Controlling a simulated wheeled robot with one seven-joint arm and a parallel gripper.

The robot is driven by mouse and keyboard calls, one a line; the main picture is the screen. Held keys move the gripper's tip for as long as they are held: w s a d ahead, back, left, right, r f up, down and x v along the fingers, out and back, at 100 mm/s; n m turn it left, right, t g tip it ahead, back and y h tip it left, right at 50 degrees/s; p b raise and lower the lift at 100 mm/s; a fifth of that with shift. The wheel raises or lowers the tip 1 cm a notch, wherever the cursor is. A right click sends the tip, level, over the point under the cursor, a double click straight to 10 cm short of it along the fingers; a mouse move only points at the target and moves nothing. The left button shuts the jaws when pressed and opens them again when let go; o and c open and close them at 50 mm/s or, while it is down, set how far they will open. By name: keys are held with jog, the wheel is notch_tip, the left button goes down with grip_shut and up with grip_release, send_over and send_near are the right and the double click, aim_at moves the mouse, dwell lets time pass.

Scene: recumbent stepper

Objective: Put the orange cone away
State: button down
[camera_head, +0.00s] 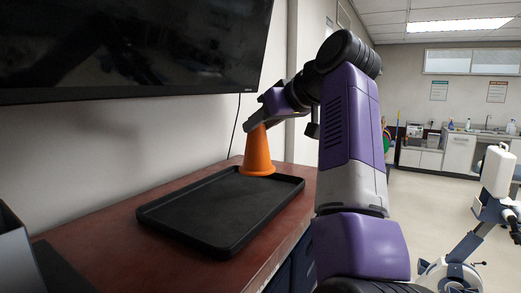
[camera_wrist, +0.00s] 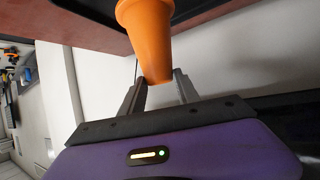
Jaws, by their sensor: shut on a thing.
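The orange cone (camera_head: 257,152) is upright, with its wide base down, at the far right part of the black tray (camera_head: 168,222). My gripper (camera_head: 250,124) is shut on the cone's narrow top. In the wrist view the cone (camera_wrist: 148,35) shows its top between the two grey fingers of my gripper (camera_wrist: 159,92). The cone's base looks at or just above the tray floor; I cannot tell if it touches. The rest of the tray is empty.
The tray lies on a reddish-brown counter (camera_head: 110,240) against the wall. A dark screen (camera_head: 130,45) hangs above it. A dark box-like object (camera_head: 14,255) stands at the near left. An exercise machine (camera_head: 480,225) stands on the floor at right.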

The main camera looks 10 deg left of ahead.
aim_at(264, 149)
jog(key=shift+f+p, duration=0.6)
jog(key=shift+f, duration=2.6)
jog(key=c, duration=0.9)
grip_release()
jog(key=b+v, duration=0.4)
jog(key=v, duration=0.8)
jog(key=shift+d+b, duration=0.1)
jog(key=shift+b, duration=0.3)
jog(key=shift+r, duration=0.1)
